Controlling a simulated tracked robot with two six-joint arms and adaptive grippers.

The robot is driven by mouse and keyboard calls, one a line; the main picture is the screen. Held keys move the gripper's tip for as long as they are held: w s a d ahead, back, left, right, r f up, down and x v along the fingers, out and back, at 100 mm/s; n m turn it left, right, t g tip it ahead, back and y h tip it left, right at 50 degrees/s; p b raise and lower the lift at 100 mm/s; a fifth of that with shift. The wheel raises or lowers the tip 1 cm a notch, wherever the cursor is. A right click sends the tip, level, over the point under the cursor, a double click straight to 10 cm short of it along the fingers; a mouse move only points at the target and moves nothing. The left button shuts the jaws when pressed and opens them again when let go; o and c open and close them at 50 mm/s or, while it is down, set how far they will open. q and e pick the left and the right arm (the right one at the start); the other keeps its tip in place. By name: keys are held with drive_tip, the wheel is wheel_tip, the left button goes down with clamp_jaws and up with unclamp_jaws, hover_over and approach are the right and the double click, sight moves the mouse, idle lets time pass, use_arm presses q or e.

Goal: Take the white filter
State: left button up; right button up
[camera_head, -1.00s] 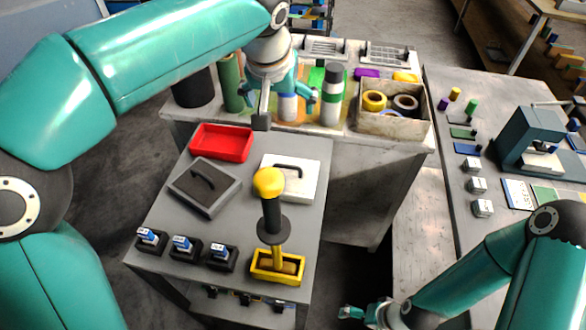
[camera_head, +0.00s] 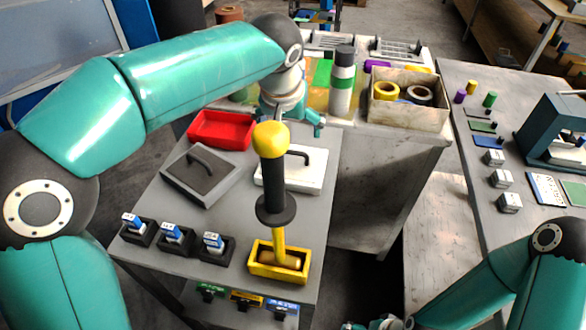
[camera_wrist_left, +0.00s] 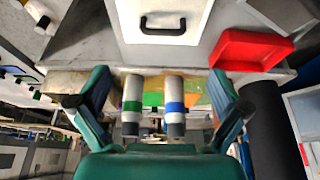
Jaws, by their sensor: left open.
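The white filter (camera_head: 305,178), a flat white plate with a black handle, lies on the grey table, partly hidden behind a yellow-topped tool. It also shows at the top of the left wrist view (camera_wrist_left: 195,25), cut off by the edge. My left gripper (camera_head: 292,118) hangs just beyond the filter's far edge in the head view. Its fingers are spread wide in the left wrist view (camera_wrist_left: 158,104), with nothing held between them. My right gripper (camera_head: 370,325) is mostly cut off at the bottom edge of the head view.
A grey filter-like plate (camera_head: 185,185) with a dark handle and a red tray (camera_head: 222,130) lie beside the white filter. The yellow-topped tool (camera_head: 273,180) stands upright in a yellow box (camera_head: 262,268) in front. Bottles (camera_head: 342,85) and a box of tape rolls (camera_head: 405,112) stand behind.

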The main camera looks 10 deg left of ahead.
sight(292, 153)
use_arm(q)
drive_tip(key=x, duration=0.8)
drive_tip(key=shift+s+a+x, duration=0.15)
drive_tip(key=shift+x, duration=1.2)
drive_tip(key=shift+s+a+x, duration=0.1)
drive_tip(key=shift+s+x, duration=0.05)
drive_tip(key=shift+x, duration=1.15)
drive_tip(key=shift+f, duration=0.1)
drive_tip(key=c, duration=1.2)
